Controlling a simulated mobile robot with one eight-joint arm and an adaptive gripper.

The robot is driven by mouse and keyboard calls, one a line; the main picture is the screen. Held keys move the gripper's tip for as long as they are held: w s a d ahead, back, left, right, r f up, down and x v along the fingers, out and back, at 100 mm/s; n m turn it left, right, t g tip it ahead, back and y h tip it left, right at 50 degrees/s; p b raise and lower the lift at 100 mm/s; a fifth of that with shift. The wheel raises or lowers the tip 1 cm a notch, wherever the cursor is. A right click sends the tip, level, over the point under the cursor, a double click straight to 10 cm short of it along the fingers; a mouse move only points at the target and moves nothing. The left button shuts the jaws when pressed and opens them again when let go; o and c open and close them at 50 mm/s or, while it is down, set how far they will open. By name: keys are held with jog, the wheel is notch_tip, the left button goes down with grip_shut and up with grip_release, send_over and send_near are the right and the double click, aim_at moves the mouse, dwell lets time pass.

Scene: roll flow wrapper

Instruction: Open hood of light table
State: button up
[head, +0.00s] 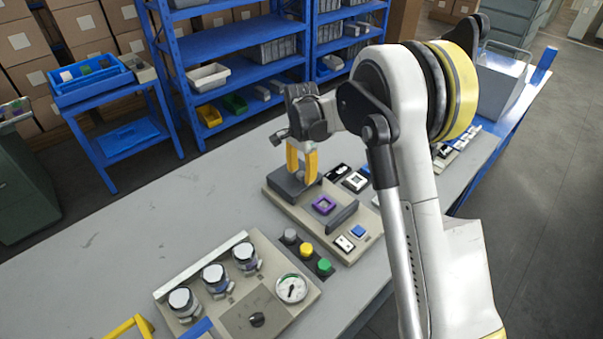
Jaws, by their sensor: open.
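My gripper (301,170), with two yellow fingers pointing down, is open. It is over the back left end of a beige panel (283,207) on the grey table. A dark grey block (288,189) on that panel is at the fingertips; I cannot tell whether they touch it. No part is clearly recognisable as the light table's hood. The panel also carries a purple-framed square (323,205), a dark raised bar (342,214) and a blue button (358,231). My arm hides part of the table to the right.
Grey, yellow and green (324,266) buttons stand in front of the panel. A second panel with several round knobs and a gauge (291,288) is nearer. A grey box (500,83) stands at the far right. The table's left part (130,240) is clear.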

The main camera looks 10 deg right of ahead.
notch_tip(320, 180, up, 12)
dwell(0.4)
jog(key=shift+f, duration=0.1)
jog(key=s+d+r+n+t, duration=0.25)
jog(key=s+r, duration=0.25)
jog(key=s, duration=0.3)
jog(key=s+d+r+n+t, duration=0.1)
jog(key=s+d+r+n, duration=0.15)
jog(key=s+r, duration=0.35)
jog(key=s+d+f+n+t, duration=0.1)
jog(key=s+f+n+t, duration=0.1)
jog(key=s, duration=0.6)
jog(key=s+d+f+n+t, duration=0.1)
jog(key=s+f+n, duration=0.2)
jog(key=s, duration=0.5)
jog(key=shift+s+f+n+t, duration=0.2)
jog(key=shift+s+n+t, duration=0.15)
jog(key=shift+n, duration=0.25)
